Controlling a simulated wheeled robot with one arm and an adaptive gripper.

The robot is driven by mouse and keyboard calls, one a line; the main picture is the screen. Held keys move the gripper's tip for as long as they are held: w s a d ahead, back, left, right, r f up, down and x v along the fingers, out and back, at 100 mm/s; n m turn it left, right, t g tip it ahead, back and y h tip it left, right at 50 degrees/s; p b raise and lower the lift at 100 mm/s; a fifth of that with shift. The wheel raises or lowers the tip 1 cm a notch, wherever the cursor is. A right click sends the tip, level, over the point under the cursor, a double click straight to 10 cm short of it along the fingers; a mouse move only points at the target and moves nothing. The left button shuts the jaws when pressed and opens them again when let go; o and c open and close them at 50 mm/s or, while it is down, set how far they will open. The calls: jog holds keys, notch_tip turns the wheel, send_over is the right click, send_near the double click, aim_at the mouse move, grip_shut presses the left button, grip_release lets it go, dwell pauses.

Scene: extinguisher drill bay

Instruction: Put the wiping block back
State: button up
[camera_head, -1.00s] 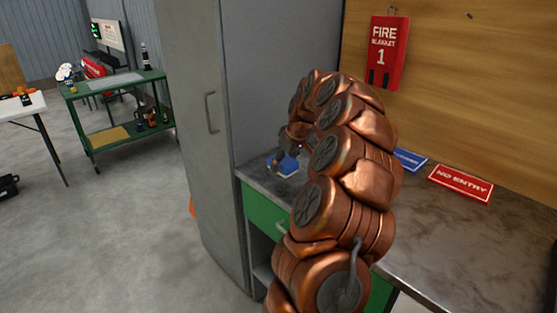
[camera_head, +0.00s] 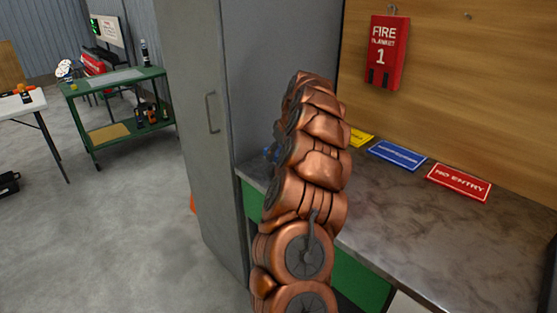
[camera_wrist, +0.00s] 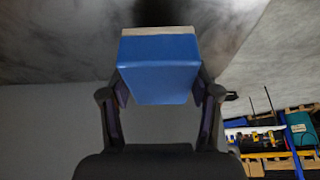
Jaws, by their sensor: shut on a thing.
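The wiping block (camera_wrist: 158,72) is blue with a pale layer along its far edge. In the wrist view my gripper (camera_wrist: 161,90) is shut on it, with one finger on each side. The arm hides most of my gripper there. A dark shadow lies beyond the block in the wrist view. I cannot tell how far the block is from the worktop (camera_head: 430,235).
A tall grey cabinet (camera_head: 205,120) stands close on the left. Yellow (camera_head: 361,138), blue (camera_head: 397,155) and red NO ENTRY (camera_head: 459,183) signs lie along the worktop's back. A red fire blanket box (camera_head: 387,52) hangs above. The front right worktop is clear. A green cart (camera_head: 120,88) stands farther left.

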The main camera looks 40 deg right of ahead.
jog(key=shift+f+p, duration=0.35)
jog(key=shift+f, duration=1.15)
jog(key=shift+f, duration=0.2)
jog(key=o, duration=1.1)
jog(key=shift+r, duration=0.15)
